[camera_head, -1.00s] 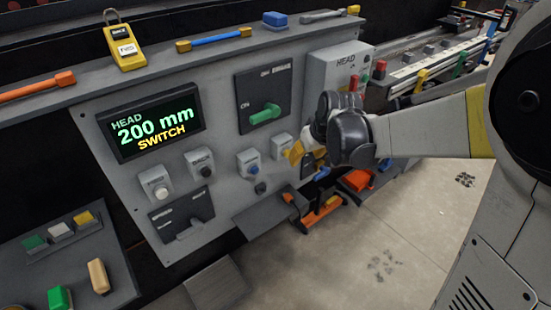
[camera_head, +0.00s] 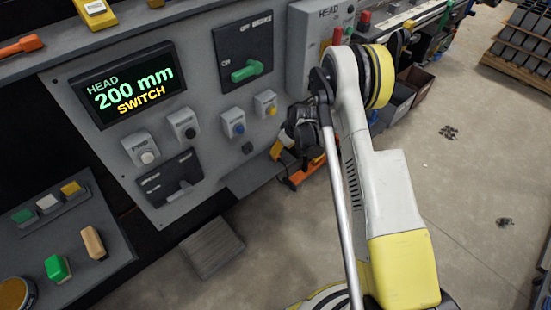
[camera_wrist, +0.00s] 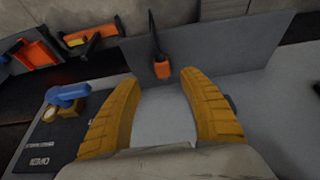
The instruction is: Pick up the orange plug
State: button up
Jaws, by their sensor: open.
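A small orange plug (camera_wrist: 162,69) with a black, upright cable or stem shows in the wrist view, just beyond and between my fingertips. It stands against or in front of a grey panel; I cannot tell which. My gripper (camera_wrist: 160,78) is open, its two yellow fingers spread wide with nothing between them. In the head view my gripper (camera_head: 277,150) is low in front of the machine, right of the small buttons, partly hidden by my arm. I cannot make out the plug for certain in the head view.
A grey control panel (camera_head: 210,110) with a display and switches fills the left of the head view. In the wrist view a blue handle (camera_wrist: 66,95) is left of my fingers, with orange tools (camera_wrist: 90,36) beyond. Open floor (camera_head: 470,210) lies to the right.

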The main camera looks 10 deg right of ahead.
jog(key=b+x, duration=0.1)
jog(key=x, duration=0.1)
jog(key=b+x, duration=0.1)
jog(key=x, duration=0.1)
jog(key=b+x, duration=0.1)
jog(key=x, duration=0.2)
jog(key=shift+s+a+f, duration=0.1)
jog(key=shift+s+f, duration=0.1)
jog(key=shift+s, duration=0.1)
jog(key=shift+r, duration=0.15)
grip_shut()
